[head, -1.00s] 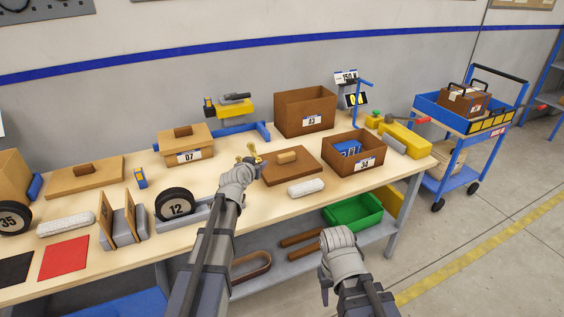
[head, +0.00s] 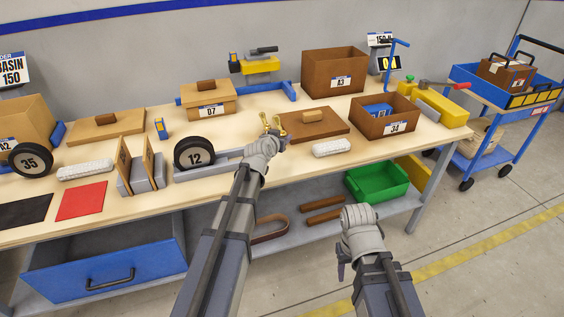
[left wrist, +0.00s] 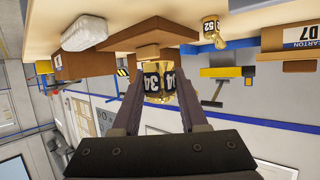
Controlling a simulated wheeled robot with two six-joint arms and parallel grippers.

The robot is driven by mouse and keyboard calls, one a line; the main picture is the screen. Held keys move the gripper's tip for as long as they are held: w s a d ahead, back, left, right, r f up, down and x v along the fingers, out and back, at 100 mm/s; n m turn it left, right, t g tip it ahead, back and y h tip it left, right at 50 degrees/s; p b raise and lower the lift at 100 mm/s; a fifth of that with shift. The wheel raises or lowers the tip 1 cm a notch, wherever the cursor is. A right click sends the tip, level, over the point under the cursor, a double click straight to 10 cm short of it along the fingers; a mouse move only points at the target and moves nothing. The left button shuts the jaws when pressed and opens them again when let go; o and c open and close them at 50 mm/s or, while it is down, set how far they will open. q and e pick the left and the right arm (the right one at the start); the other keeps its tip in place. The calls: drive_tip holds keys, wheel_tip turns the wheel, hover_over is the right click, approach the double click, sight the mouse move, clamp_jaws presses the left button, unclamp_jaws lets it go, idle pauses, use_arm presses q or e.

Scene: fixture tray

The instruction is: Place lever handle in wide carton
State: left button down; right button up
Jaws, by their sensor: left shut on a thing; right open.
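My left gripper (head: 277,136) is shut on a brass lever handle (left wrist: 153,80) with a black 34 label, seen between the fingers in the left wrist view. In the head view it is small beside the flat brown lid; I cannot tell whether it touches the table. A second brass piece (left wrist: 212,32), labelled 52, stands on the table close by. The open brown carton labelled 34 (head: 398,128), low and wide, stands right of the lid with a blue item inside. My right gripper (head: 345,265) is open and empty, in front of the table.
The brown lid (head: 332,133) with a knob and a white rounded block (head: 331,147) lie between my left gripper and carton 34. A taller open carton A3 (head: 320,84) stands behind. Closed carton D7 (head: 190,112) and a wheel labelled 12 (head: 194,153) are left.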

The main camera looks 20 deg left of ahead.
use_arm(q)
drive_tip(key=b, duration=0.3)
hover_over(282, 163)
wheel_tip(282, 163, down, 4)
drive_tip(key=shift+w+f, duration=0.1)
wheel_tip(282, 163, down, 4)
drive_tip(key=b, duration=0.5)
drive_tip(key=shift+f, duration=0.25)
drive_tip(key=shift+f, duration=0.2)
drive_tip(key=c, duration=0.9)
unclamp_jaws()
drive_tip(key=o, duration=0.5)
drive_tip(key=shift+c, duration=0.2)
